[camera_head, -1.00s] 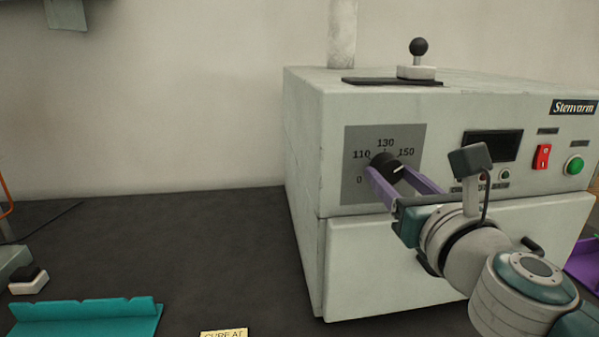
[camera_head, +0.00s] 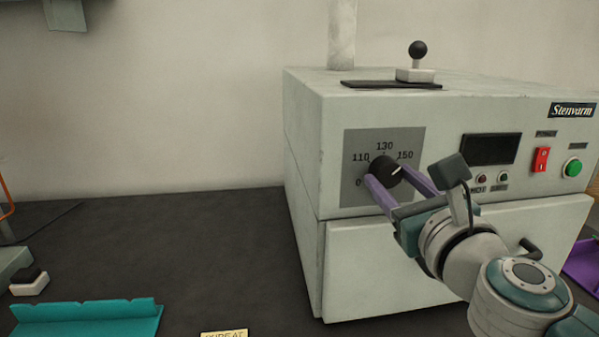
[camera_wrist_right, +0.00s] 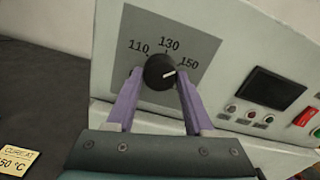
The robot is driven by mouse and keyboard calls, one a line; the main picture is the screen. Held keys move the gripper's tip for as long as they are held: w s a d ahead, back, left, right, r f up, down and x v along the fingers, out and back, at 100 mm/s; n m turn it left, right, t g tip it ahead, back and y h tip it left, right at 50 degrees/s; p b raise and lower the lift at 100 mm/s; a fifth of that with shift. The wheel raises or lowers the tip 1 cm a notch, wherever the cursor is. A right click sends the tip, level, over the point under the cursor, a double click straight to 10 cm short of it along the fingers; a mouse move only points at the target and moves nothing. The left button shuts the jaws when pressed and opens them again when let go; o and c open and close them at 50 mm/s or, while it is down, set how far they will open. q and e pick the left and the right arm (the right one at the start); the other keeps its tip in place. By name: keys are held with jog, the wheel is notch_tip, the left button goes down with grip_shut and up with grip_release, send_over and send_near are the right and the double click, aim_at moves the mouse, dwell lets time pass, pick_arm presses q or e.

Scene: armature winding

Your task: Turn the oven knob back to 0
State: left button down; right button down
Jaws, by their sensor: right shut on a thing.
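The oven knob (camera_head: 384,170) is a round black dial with a white pointer mark, on a grey scale plate on the oven front. Its mark points up and right, toward 150; 0 is at the lower left of the scale. My right gripper (camera_head: 388,172) has its purple fingers on either side of the knob and is shut on it. The right wrist view also shows the knob (camera_wrist_right: 159,71) between the fingertips, its mark toward 150. My left gripper is in neither view.
The pale oven (camera_head: 460,250) has a dark display (camera_head: 490,149), a red switch (camera_head: 541,159) and a green button (camera_head: 573,168). A lever with a black ball (camera_head: 417,49) stands on top. A teal tray (camera_head: 85,318) and yellow note (camera_head: 224,335) lie on the dark bench.

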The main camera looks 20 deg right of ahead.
jog(key=n+p, duration=0.1)
jog(key=n, duration=0.4)
jog(key=shift+r+n, duration=0.1)
jog(key=shift+n, duration=0.2)
jog(key=n+p, duration=0.1)
jog(key=n, duration=0.3)
jog(key=n+p, duration=0.1)
jog(key=n, duration=0.4)
jog(key=shift+p, duration=0.35)
jog(key=n+p, duration=0.1)
jog(key=n, duration=0.4)
jog(key=shift+r, duration=0.1)
jog(key=n+p, duration=0.1)
jog(key=n, duration=0.3)
jog(key=n+p, duration=0.1)
jog(key=n, duration=0.2)
jog(key=shift+n, duration=0.3)
jog(key=n, duration=0.5)
jog(key=shift+n+p, duration=0.35)
jog(key=shift+n, duration=0.05)
